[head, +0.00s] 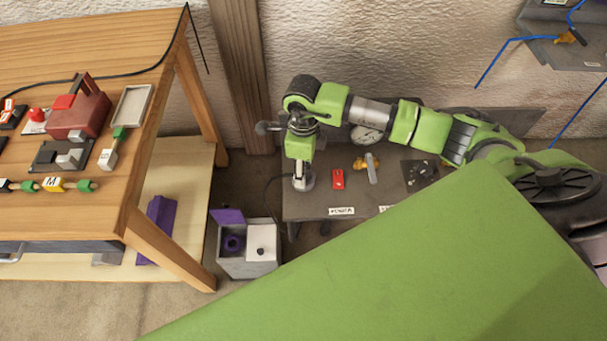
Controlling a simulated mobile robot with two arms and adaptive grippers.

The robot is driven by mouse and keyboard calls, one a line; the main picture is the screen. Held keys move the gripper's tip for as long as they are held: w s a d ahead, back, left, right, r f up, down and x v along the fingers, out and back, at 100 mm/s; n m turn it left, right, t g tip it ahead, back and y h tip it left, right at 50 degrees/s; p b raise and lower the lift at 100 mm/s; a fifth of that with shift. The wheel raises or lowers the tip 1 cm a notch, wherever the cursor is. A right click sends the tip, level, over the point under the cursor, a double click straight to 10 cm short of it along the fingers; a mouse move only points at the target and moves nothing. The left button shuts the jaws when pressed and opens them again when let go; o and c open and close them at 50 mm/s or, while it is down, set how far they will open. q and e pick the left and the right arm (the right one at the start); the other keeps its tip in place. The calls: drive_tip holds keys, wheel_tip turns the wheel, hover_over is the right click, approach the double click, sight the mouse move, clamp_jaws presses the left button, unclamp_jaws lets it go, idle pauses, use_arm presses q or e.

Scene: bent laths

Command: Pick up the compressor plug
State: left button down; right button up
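The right arm reaches in from the right over a low grey panel (310,208), and its end points down near the panel's left edge. My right gripper (303,183) is small and seen from above. Its fingers cannot be made out, so I cannot tell if it is open or holds anything. I cannot pick out the compressor plug for certain; it may be hidden by the arm. A thin dark cable (267,195) runs down beside the panel's left edge. My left gripper is out of view.
A wooden table (150,165) with parts on top fills the left. A large green surface covers the lower right.

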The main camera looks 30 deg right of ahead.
drive_tip(key=c, duration=1.2)
drive_tip(key=shift+r, duration=0.1)
